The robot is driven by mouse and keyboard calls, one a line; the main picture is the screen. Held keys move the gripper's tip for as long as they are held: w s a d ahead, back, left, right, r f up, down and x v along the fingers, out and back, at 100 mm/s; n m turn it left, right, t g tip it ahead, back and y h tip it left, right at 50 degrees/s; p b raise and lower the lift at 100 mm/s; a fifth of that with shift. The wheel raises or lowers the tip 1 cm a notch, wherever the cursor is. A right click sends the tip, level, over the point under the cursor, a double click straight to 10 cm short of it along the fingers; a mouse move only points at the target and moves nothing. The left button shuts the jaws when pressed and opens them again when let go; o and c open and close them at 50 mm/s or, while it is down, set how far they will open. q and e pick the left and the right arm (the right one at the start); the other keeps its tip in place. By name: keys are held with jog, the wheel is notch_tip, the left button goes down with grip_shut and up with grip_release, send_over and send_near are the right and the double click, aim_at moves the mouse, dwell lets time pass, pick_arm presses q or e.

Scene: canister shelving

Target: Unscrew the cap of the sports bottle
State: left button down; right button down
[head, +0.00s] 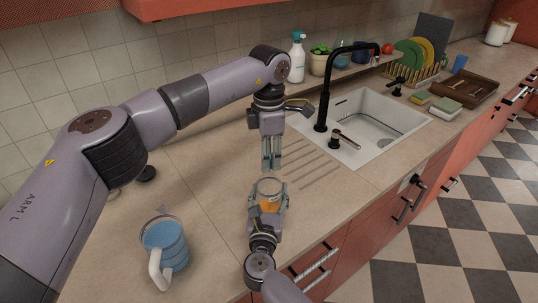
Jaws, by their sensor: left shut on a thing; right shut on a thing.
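The sports bottle (269,206), clear at the top with orange lower down, stands upright in my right gripper (268,193) above the front part of the counter. My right gripper comes from below in the picture and is shut around the bottle's sides. My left gripper (271,164) points down just above the bottle, its fingers close together. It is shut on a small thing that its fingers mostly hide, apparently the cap. A narrow gap seems to show between the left fingertips and the bottle's round top rim.
A blue jug (166,246) with a pale handle stands at the front left. A spray bottle (297,57) stands at the back.

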pick_arm(q)
jog(key=n, duration=1.1)
jog(key=shift+w+n, duration=0.1)
jog(key=shift+n, duration=0.3)
jog(key=n, duration=0.3)
jog(key=shift+n, duration=0.3)
jog(key=n, duration=0.4)
jog(key=shift+r, duration=0.1)
jog(key=n, duration=0.3)
jog(key=shift+n, duration=0.4)
jog(key=n, duration=0.3)
jog(key=shift+n, duration=0.3)
jog(key=n, duration=0.5)
